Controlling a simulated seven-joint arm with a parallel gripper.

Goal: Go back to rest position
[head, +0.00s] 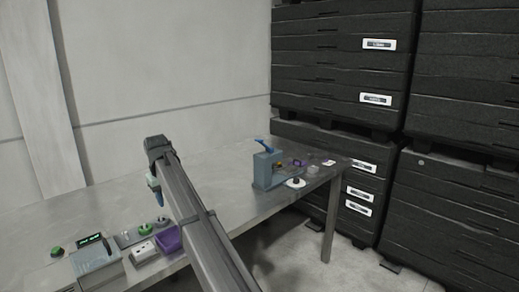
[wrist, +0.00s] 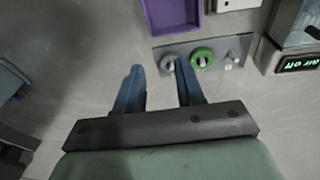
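My gripper (wrist: 160,66) shows in the wrist view with its two blue fingers spread apart and nothing between them. In the head view my gripper (head: 153,183) hangs from the arm's end over the left part of the metal table (head: 218,185), where the arm hides part of it. In the wrist view the right fingertip appears beside the left knob of a grey knob panel (wrist: 230,64). I cannot tell whether it touches the knob. The panel also holds a green knob (wrist: 202,58) and a small switch.
A purple tray (head: 168,241) and a device with a green display (head: 90,240) stand on the table's left part. A grey-blue box (head: 266,170) with a blue lever stands at the right end, among small items. Black stacked crates (head: 335,60) stand behind. The table's middle looks clear.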

